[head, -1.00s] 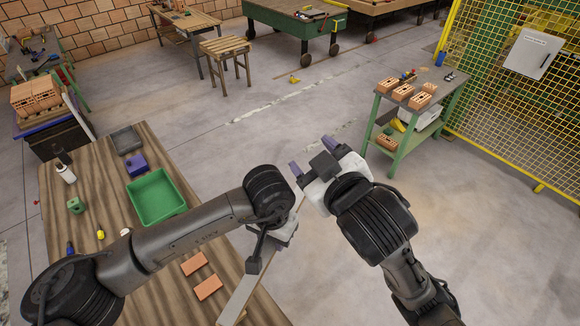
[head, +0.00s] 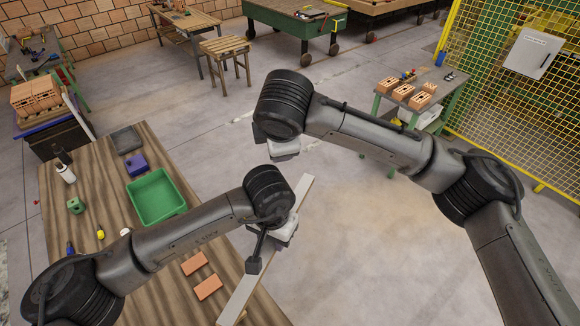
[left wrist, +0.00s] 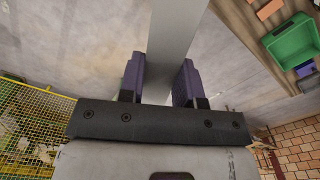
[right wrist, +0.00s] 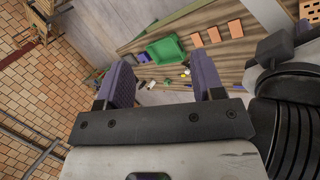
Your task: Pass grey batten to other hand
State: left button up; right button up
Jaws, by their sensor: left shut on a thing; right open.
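The grey batten (head: 240,297) is a long, pale, straight bar. It slants across the head view beside the table's right edge, with its upper end showing past my left gripper. My left gripper (left wrist: 159,78) is shut on the batten, which runs up between its purple fingers in the left wrist view (left wrist: 177,25). In the head view the left arm's wrist hides part of the batten. My right gripper (right wrist: 166,84) is open and empty. In the head view it is above the batten's upper end, apart from it, with its fingers hidden under the wrist.
The wooden table (head: 98,188) holds a green tray (head: 157,214), orange bricks (head: 208,288), a purple block (head: 137,165) and small items. A green-framed stand with bricks (head: 403,92) is at the right, near a yellow mesh fence (head: 485,95). The floor between is clear.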

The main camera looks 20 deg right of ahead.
jog(key=s+f+n+g, duration=0.1)
jog(key=f+n+g, duration=0.1)
jog(key=f, duration=0.3)
jog(key=s+d+f+n+g, duration=0.1)
jog(key=f+n+g, duration=0.1)
jog(key=f+n, duration=0.3)
jog(key=s+f+n+g, duration=0.1)
jog(key=f+n+g, duration=0.1)
jog(key=f, duration=0.5)
jog(key=shift+s+d+n+y, duration=0.25)
jog(key=shift+s+n+y, duration=0.05)
jog(key=shift+n, duration=0.4)
jog(key=shift+c, duration=0.4)
pick_arm(q)
jog(key=shift+d, duration=0.1)
pick_arm(e)
jog(key=c, duration=0.9)
pick_arm(q)
jog(key=o, duration=1.1)
jog(key=shift+c, duration=0.2)
pick_arm(e)
jog(key=shift+c, duration=0.4)
